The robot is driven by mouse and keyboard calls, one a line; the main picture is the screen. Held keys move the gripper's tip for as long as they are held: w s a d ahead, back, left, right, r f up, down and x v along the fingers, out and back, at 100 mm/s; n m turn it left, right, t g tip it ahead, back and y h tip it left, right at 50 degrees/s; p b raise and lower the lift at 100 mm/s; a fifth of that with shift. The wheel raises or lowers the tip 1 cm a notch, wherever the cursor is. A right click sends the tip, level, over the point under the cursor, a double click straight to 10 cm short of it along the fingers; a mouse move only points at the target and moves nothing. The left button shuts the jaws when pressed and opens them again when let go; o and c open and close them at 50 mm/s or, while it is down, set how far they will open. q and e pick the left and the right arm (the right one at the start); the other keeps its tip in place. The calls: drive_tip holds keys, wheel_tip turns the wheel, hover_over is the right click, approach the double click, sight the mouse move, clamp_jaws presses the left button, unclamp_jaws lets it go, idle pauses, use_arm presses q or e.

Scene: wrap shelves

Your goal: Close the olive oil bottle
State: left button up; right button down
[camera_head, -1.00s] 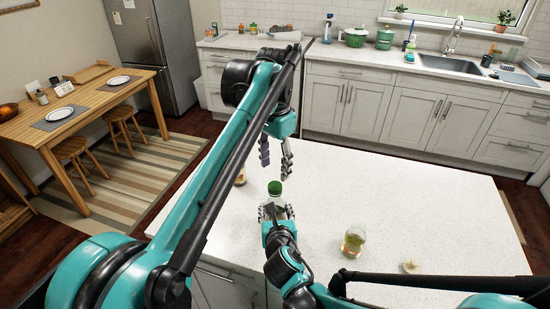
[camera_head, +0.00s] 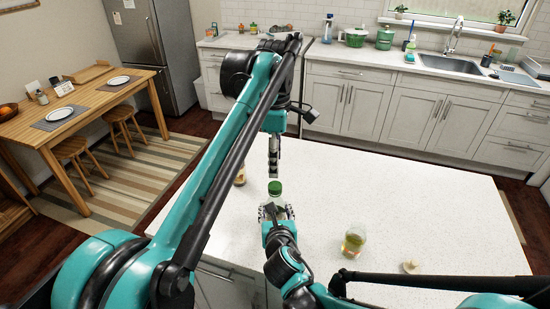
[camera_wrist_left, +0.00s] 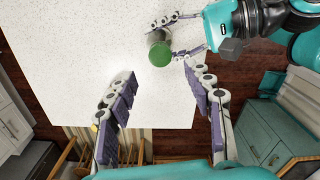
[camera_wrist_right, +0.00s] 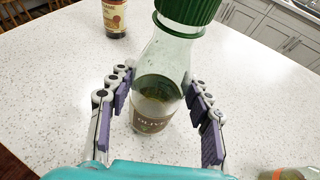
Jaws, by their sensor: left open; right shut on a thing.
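The olive oil bottle (camera_wrist_right: 160,85) is clear glass with a brown label and stands upright on the white counter. Its green cap (camera_head: 275,188) sits on top of the neck; I cannot tell how tight it is. The cap also shows from above in the left wrist view (camera_wrist_left: 160,54). My right gripper (camera_wrist_right: 158,76) is shut on the bottle body, one finger on each side. My left gripper (camera_head: 274,165) is open and empty, fingers pointing down, above and beyond the cap in the head view. In the left wrist view, the cap lies ahead of its spread fingers (camera_wrist_left: 162,90).
A dark bottle with a cream label (camera_wrist_right: 115,15) stands on the counter (camera_head: 420,200), partly behind my left arm in the head view. A glass with yellow-green contents (camera_head: 353,241) and a small beige object (camera_head: 411,267) are at the right. The counter's right side is mostly clear.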

sight(275, 185)
use_arm(q)
drive_tip(key=shift+n, duration=1)
drive_tip(key=shift+f, duration=4)
